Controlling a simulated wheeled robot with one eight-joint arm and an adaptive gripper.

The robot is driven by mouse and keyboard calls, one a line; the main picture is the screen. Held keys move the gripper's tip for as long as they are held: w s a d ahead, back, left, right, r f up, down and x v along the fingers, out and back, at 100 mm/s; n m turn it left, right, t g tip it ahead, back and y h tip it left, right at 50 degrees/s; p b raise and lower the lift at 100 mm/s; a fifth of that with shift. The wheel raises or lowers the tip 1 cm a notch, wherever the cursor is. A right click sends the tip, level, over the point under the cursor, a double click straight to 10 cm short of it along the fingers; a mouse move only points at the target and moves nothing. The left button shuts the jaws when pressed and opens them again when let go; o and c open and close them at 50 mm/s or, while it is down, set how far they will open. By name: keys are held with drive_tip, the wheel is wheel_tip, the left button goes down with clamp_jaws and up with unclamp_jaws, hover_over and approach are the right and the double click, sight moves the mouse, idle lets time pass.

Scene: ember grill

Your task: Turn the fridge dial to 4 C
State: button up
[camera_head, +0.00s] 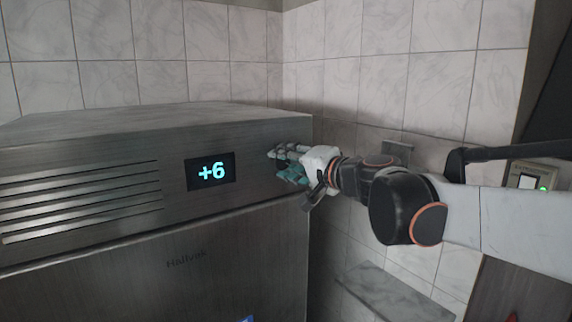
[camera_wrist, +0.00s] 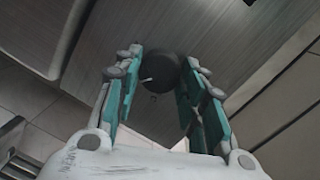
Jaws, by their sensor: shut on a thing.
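The fridge (camera_head: 110,235) is a brushed metal cabinet with a vented top panel. Its dark display (camera_head: 211,171) reads "+6" in cyan. The fridge dial (camera_wrist: 160,73) is a round black knob with a small white mark, seen in the wrist view between my fingers. My gripper (camera_head: 274,163) reaches the right end of the fridge's top panel from the right. In the wrist view my gripper (camera_wrist: 158,75) is shut on the dial, with a teal-padded finger on each side. In the head view the dial is hidden behind the fingers.
Vent slots (camera_head: 80,200) run along the left of the panel. A tiled wall (camera_head: 400,60) stands behind and to the right. A small ledge (camera_head: 395,290) sits low right of the fridge. A switch box (camera_head: 535,178) with a green light is at far right.

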drive_tip(key=shift+f+n, duration=0.1)
drive_tip(key=shift+n, duration=0.3)
drive_tip(key=o, duration=1.1)
drive_tip(key=shift+c, duration=0.2)
drive_tip(key=shift+s, duration=0.1)
drive_tip(key=v, duration=1.1)
drive_tip(key=shift+s+d, duration=0.2)
drive_tip(key=shift+s, duration=0.15)
